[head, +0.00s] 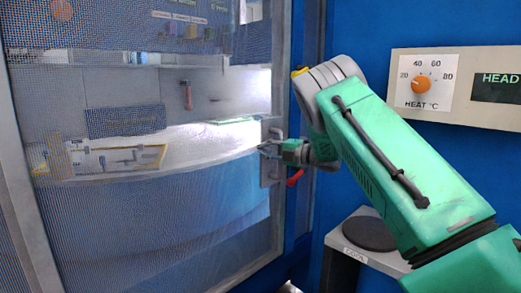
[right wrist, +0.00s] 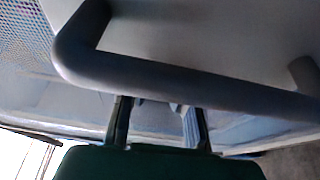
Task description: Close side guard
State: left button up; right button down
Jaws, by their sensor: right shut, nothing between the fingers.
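The side guard is a mesh panel in a grey frame (head: 279,60) that fills the left of the head view. Its grey handle (head: 266,183) is on the right upright of the frame. My right gripper (head: 266,149) is at this handle, shut and empty. In the right wrist view, the handle (right wrist: 190,85) is a thick grey bar crossing just ahead of the fingertips (right wrist: 158,105). I cannot tell whether the fingers touch it. The guard's right edge stands close to the blue post; I cannot tell if it is fully against it. My left gripper is out of view.
A blue post (head: 305,215) stands right of the guard. A heat panel with an orange dial (head: 421,84) is on the blue wall at right. A grey shelf with a dark round pad (head: 371,232) is below my right arm. A red lever (head: 295,178) is beside the handle.

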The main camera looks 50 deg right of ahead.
jog(key=shift+a+v, duration=0.3)
jog(key=shift+v, duration=5.45)
jog(key=w+a+f+m+g+h, duration=0.1)
jog(key=w+a+f+m+h, duration=0.1)
jog(key=a+f+m, duration=0.3)
jog(key=w+a+f+m+h, duration=0.1)
jog(key=w+f+m+h, duration=0.1)
jog(key=f, duration=0.6)
jog(key=s+a+f+m+g+h, duration=0.3)
jog(key=a+f+m, duration=0.4)
jog(key=a+f, duration=0.6)
jog(key=s+a+f+m+g+y, duration=0.1)
jog(key=s+a+f+m+g, duration=0.4)
jog(key=s+a+f, duration=0.6)
jog(key=s+a+f+g, duration=0.2)
jog(key=s, duration=0.4)
jog(key=s+a+f+m+g, duration=0.1)
jog(key=s+a+f+g, duration=0.1)
jog(key=s, duration=0.5)
jog(key=s+a+f+m+g, duration=0.1)
jog(key=s+a+f+g, duration=0.1)
jog(key=s, duration=0.5)
jog(key=shift+a+f+g, duration=0.25)
jog(key=shift+a+g, duration=0.45)
jog(key=shift+g, duration=0.1)
